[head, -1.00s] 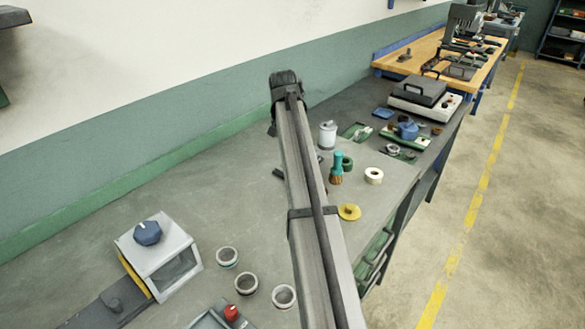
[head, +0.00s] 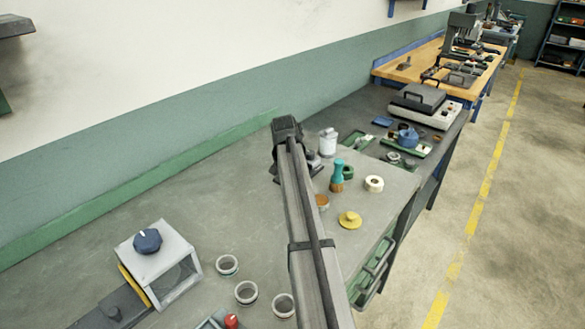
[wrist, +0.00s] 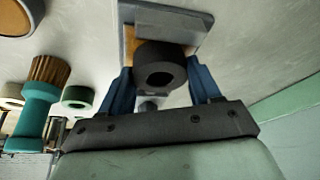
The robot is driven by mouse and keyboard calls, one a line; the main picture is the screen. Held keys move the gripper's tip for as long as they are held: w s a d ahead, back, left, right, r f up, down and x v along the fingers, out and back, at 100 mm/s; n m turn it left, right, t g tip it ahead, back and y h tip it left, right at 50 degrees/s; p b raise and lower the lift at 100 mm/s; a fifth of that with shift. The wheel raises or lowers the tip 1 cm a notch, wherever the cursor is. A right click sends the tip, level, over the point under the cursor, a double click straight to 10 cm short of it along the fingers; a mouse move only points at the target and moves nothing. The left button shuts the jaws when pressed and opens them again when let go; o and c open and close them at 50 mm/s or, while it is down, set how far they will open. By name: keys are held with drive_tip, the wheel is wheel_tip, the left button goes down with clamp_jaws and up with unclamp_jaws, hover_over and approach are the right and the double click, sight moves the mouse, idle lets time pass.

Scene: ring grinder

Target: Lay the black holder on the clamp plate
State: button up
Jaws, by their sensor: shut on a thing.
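My gripper (wrist: 160,78) has blue fingers on both sides of the black holder (wrist: 150,54), a thick dark ring-shaped piece with a round hole, and is shut on it. Just beyond the holder in the wrist view is a grey plate (wrist: 172,17) with a tan part against it. It may be the clamp plate, and I cannot tell whether the holder touches it. In the head view my own arm hides the holder and my fingers.
A teal brush (head: 337,178), a white ring (head: 373,184), a yellow knobbed disc (head: 350,220) and a brown round piece (head: 322,201) stand right of my arm. A grey box with a blue knob (head: 147,240) and several small rings (head: 246,292) are at front left. The bench between is clear.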

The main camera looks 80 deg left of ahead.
drive_tip(key=shift+f, duration=0.15)
drive_tip(key=o, duration=1.1)
drive_tip(key=v, duration=1.2)
